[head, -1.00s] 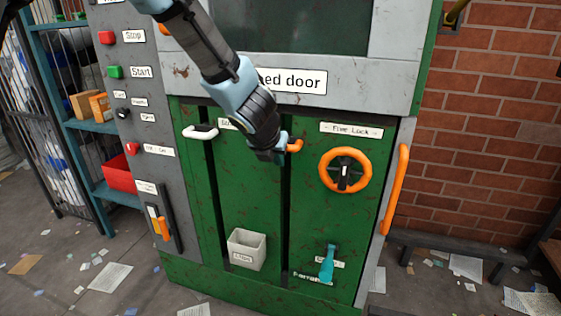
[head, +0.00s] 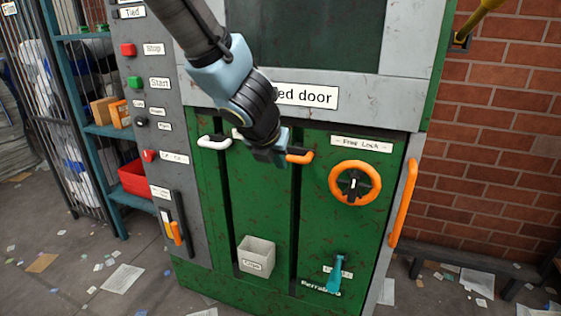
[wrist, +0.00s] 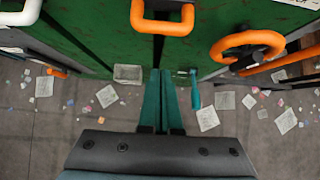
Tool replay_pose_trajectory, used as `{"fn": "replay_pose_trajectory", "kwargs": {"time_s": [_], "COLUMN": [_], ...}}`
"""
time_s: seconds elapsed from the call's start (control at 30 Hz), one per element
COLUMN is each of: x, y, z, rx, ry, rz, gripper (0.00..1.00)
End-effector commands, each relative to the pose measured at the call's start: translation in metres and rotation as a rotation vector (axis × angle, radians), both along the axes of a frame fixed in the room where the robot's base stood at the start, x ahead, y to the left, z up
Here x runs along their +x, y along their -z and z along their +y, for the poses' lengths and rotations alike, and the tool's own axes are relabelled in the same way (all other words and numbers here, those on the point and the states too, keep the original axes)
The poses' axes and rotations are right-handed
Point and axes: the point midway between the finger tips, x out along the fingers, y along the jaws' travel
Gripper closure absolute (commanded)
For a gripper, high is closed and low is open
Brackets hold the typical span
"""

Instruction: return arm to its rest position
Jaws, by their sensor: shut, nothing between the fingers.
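My gripper (head: 268,157) is at the end of my blue and black arm, in front of the green machine (head: 215,180) in the head view. Its fingers are mostly hidden there by the wrist. In the wrist view the gripper (wrist: 168,85) shows two teal fingers pressed together with nothing between them. An orange handle (head: 300,158) appears just right of the gripper in the head view. In the wrist view that orange handle (wrist: 162,25) lies beyond the fingertips, apart from them. My arm hides part of the door label (head: 307,96).
An orange handwheel (head: 355,184), a teal lever (head: 335,275), a white handle (head: 214,142) and a tall orange handle (head: 403,203) stick out from the machine. A small grey bin (head: 256,258) hangs low on it. Shelves stand left; a brick wall (head: 510,130) is right. Papers litter the floor.

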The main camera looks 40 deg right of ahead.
Motion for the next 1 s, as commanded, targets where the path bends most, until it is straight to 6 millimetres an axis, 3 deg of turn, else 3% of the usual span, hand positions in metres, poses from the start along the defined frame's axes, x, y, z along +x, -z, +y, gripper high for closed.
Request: {"fn": "replay_pose_trajectory", "kwargs": {"time_s": [0.37, 0.47, 0.57, 0.67, 0.8, 0.9, 1.0], "x": [0.001, 0.012, 0.041, 0.079, 0.117, 0.127, 0.124], "y": [0.0, -0.002, -0.007, -0.011, -0.009, -0.006, -0.003], "z": [0.0, 0.008, 0.035, 0.085, 0.178, 0.251, 0.32], "rx": [0.001, 0.021, 0.092, 0.227, 0.466, 0.623, 0.741], "ry": [0.002, 0.042, 0.173, 0.399, 0.795, 1.096, 1.39], "rz": [-0.001, -0.039, -0.148, -0.308, -0.497, -0.571, -0.597], "gripper": [1.0, 1.0, 1.0, 1.0, 1.0, 1.0, 1.0]}}
